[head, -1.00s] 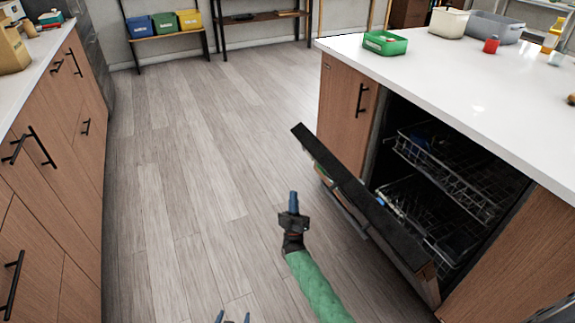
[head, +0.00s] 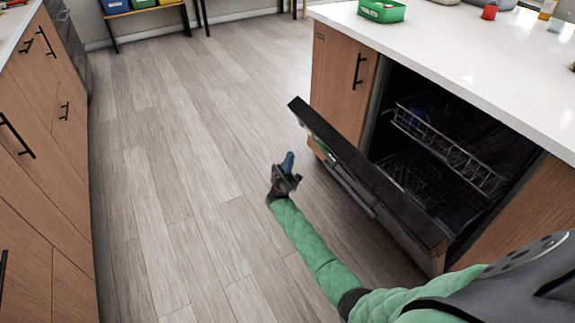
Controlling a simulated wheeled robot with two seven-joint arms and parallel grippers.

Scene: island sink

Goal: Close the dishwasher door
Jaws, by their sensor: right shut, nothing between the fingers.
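The dishwasher door (head: 365,180) is partly open, tilted out from the island on the right. Its dark inner edge and front handle bar show. Behind it the dishwasher's wire racks (head: 445,145) are visible in the dark cavity. My right gripper (head: 288,162) is shut and empty, to the left of the door on its outer side, apart from it in the picture. The green-sleeved right arm reaches up from the lower right. My left gripper is out of view.
The white island countertop (head: 460,50) holds a green bin (head: 382,10) and a red item (head: 489,11). Wooden drawers (head: 40,170) with black handles line the left. The wood floor (head: 170,190) between is clear.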

